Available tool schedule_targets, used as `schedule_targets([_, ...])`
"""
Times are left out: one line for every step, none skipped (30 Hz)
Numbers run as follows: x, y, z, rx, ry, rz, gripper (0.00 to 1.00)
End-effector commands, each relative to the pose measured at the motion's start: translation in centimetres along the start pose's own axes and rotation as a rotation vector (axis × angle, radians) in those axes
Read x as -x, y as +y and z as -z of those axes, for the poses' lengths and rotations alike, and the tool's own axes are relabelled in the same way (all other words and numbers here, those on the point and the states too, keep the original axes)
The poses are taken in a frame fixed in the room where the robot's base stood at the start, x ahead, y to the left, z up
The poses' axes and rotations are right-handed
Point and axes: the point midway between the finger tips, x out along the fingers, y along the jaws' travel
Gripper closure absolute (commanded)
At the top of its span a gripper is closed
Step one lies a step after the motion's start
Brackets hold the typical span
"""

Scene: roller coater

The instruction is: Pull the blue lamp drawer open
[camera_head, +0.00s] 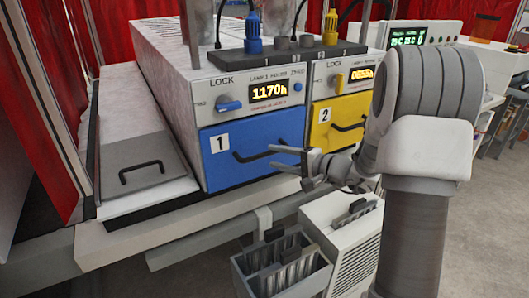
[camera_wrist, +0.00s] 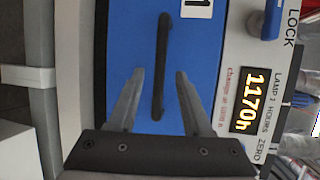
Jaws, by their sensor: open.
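The blue lamp drawer (camera_head: 229,143), marked 1, is shut, flush in the front of the left grey lamp unit. Its black bar handle (camera_head: 252,155) runs across the middle of its face. My gripper (camera_head: 278,158) is open and empty at the right part of the handle. In the wrist view, the blue drawer face (camera_wrist: 110,50) fills the middle. The black handle (camera_wrist: 162,50) lies between the two open fingers (camera_wrist: 159,78), with a gap on each side. I cannot tell exactly how deep the fingertips reach around the handle.
A blue lock knob (camera_head: 230,106) and a display reading 1170h (camera_head: 270,91) sit above the drawer. The yellow drawer (camera_head: 341,120) with its own handle is to the right. Below stand a grey bin (camera_head: 285,275) and a white box (camera_head: 345,240). A grey lid (camera_head: 143,168) lies left.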

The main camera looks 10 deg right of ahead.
Motion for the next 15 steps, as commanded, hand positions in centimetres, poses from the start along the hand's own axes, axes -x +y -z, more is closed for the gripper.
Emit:
schedule_targets([-1.1, -0.1, -0.1, 0.001, -0.004, -0.001, 0.50])
schedule_targets([-1.6, -0.1, -0.1, 0.001, -0.003, -0.001, 0.50])
schedule_targets([-2.2, 0.0, -0.1, -0.001, -0.003, -0.001, 0.50])
schedule_targets([-2.7, -0.1, -0.1, 0.000, -0.003, -0.001, 0.50])
schedule_targets([-3.1, -0.1, -0.1, 0.001, -0.003, -0.001, 0.50])
schedule_targets([-3.6, -0.1, 0.0, 0.000, -0.002, -0.001, 0.50])
schedule_targets([-3.9, 0.0, 0.0, 0.000, -0.001, -0.001, 0.50])
schedule_targets([-4.1, 0.0, 0.0, 0.000, -0.001, -0.001, 0.50])
schedule_targets([-4.4, 0.0, 0.0, 0.000, -0.001, -0.001, 0.50])
schedule_targets([-4.5, 0.0, 0.0, 0.000, -0.001, -0.001, 0.50])
schedule_targets([-4.7, 0.0, 0.0, 0.000, -0.001, 0.000, 0.50])
schedule_targets([-4.8, 0.0, 0.0, 0.000, 0.000, 0.000, 0.50])
schedule_targets([-4.9, 0.0, 0.0, 0.000, 0.000, 0.000, 0.50])
schedule_targets([-4.9, 0.0, 0.0, 0.000, 0.000, 0.000, 0.50])
schedule_targets([-4.9, 0.0, 0.0, 0.000, 0.000, 0.000, 0.50])
